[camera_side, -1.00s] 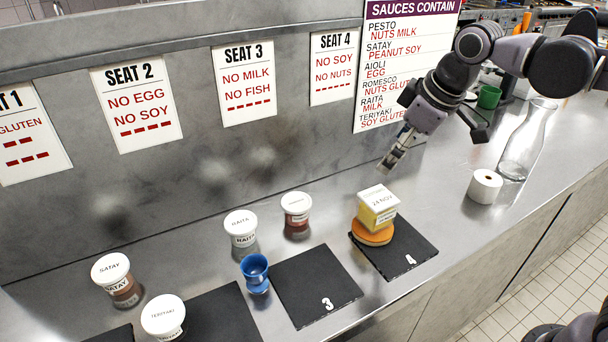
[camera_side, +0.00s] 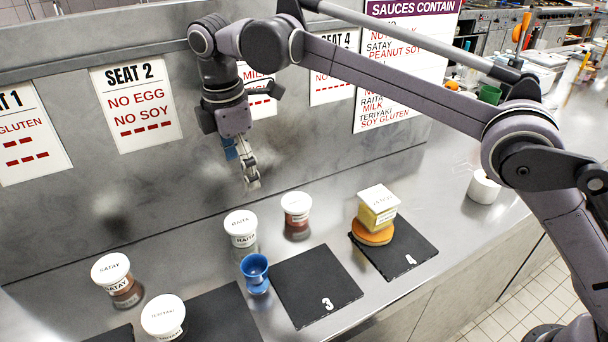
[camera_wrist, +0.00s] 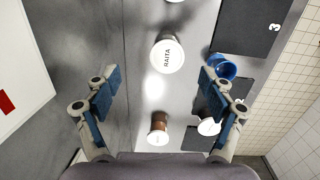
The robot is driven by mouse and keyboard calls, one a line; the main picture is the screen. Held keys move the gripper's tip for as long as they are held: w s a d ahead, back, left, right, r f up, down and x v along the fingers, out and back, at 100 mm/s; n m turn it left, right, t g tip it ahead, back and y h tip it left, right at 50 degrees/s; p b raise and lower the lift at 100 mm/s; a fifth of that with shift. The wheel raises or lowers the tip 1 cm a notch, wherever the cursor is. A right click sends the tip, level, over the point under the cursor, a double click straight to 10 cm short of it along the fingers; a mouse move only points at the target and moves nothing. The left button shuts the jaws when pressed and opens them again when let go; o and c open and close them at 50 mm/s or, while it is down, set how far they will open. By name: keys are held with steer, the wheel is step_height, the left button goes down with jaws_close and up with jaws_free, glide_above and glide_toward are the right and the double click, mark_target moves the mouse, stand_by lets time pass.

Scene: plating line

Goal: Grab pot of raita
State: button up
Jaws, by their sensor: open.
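The pot of raita (camera_side: 241,229) is a small tub with a white lid and a RAITA label, upright on the steel counter behind the blue cup. In the wrist view its lid (camera_wrist: 167,56) shows from above, ahead of my fingers and between their lines. My gripper (camera_side: 250,180) hangs above and behind the raita pot, fingers pointing down, apart from it. In the wrist view my gripper (camera_wrist: 160,82) is open, its blue-padded fingers wide apart with nothing between them.
A blue cup (camera_side: 255,274) stands close in front of the raita. A red-brown pot (camera_side: 296,210) is to its right. Satay (camera_side: 113,275) and teriyaki (camera_side: 163,316) pots stand left. Slate 3 (camera_side: 314,286) is bare; slate 4 (camera_side: 408,262) bears a stacked block. The wall (camera_side: 165,190) rises behind.

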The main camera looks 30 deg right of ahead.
mark_target(240, 221)
steer(key=shift+n, duration=0.8)
steer(key=shift+s+a+f, duration=0.15)
steer(key=shift+a+f, duration=0.15)
steer(key=shift+f, duration=1.85)
steer(key=shift+s+a+f, duration=0.1)
steer(key=shift+a+f, duration=0.2)
steer(key=shift+f, duration=1.85)
steer(key=shift+s+a+f, duration=0.15)
steer(key=shift+a+f, duration=0.15)
steer(key=shift+f, duration=1.85)
steer(key=c, duration=1.1)
